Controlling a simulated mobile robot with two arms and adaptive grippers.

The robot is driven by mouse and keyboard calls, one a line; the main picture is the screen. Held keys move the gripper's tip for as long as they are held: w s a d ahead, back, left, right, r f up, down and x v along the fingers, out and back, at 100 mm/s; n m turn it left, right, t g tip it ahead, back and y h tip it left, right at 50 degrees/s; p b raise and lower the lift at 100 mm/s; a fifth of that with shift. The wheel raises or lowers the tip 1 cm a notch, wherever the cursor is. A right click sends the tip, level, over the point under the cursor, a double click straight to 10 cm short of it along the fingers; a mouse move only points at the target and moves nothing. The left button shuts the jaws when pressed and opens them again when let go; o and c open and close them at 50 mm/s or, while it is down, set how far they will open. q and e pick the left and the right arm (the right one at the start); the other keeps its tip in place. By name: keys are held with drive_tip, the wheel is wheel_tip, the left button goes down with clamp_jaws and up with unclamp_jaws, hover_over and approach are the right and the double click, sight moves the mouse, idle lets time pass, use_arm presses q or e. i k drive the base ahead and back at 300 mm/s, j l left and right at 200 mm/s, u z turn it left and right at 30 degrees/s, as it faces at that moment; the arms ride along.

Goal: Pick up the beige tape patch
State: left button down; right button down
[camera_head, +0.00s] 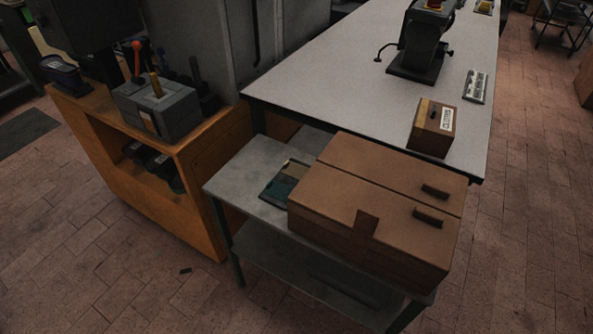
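I cannot clearly make out a beige tape patch. A pale, beige-grey area (296,168) shows at the upper end of a flat teal and dark item (278,188) on the small grey table, left of the large brown box. I cannot tell whether this area is tape. A darker brown square (362,224) shows at the front upper edge of the large brown box (335,197). Neither of my grippers is in view.
The small grey table (237,172) stands between an orange wooden cabinet (205,215) and a long pale workbench (330,85). A small brown box (425,140) and a dark press (421,45) stand on the workbench. Brick floor lies open in front.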

sight(298, 172)
drive_tip(key=i+j+z, duration=0.25)
drive_tip(key=j+z, duration=0.2)
drive_tip(key=i+j+z, duration=0.25)
drive_tip(key=j, duration=0.2)
drive_tip(key=j+z, duration=0.25)
